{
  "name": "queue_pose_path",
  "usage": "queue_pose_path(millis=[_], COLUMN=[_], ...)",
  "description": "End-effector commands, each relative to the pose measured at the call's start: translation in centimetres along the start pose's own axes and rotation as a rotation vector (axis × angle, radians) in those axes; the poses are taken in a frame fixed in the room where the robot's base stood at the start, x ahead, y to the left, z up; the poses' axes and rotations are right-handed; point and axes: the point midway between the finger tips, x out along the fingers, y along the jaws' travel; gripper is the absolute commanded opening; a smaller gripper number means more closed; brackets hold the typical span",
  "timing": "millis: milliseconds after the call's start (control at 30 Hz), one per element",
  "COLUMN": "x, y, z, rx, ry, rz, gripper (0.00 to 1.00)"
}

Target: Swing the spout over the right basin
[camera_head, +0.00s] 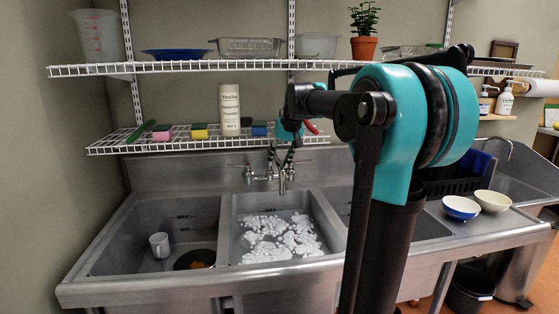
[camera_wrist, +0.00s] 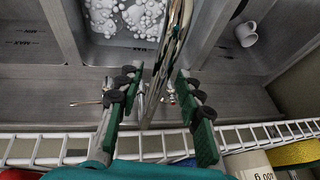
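The chrome faucet spout (camera_head: 283,184) comes from the wall faucet behind the sink and hangs over the back of the middle basin. In the wrist view the spout (camera_wrist: 172,50) runs between the two fingers of my gripper (camera_wrist: 157,76). The fingers are apart, with gaps to the spout on both sides; I see no clear contact. In the head view my gripper (camera_head: 281,156) points down over the faucet, partly hidden by my wrist. The right basin (camera_head: 428,228) is largely hidden behind my arm; part of it shows at the left edge of the wrist view (camera_wrist: 28,45).
The middle basin (camera_head: 236,230) holds foamy water. The left basin (camera_head: 120,255) holds a white mug (camera_head: 159,245) and a dark round item. A wire shelf (camera_head: 110,148) with sponges and a bottle (camera_head: 230,108) is close to my gripper. Bowls (camera_head: 461,208) stand right.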

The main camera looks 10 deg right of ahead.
Motion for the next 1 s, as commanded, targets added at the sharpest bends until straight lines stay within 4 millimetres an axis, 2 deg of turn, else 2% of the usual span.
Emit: queue_pose_path(millis=[33,267,667,767,1000], x=[0.0,0.0,-0.1,-0.2,-0.7], y=[0.0,0.0,0.3,1.4,5.2], z=[0.0,0.0,-0.1,-0.2,-1.1], rx=[0.0,0.0,-0.007,-0.038,-0.18], ry=[0.0,0.0,-0.002,-0.011,-0.041], rz=[0.0,0.0,-0.003,-0.015,-0.074], gripper=[0.27,0.0,0.0,0.0,0.0])
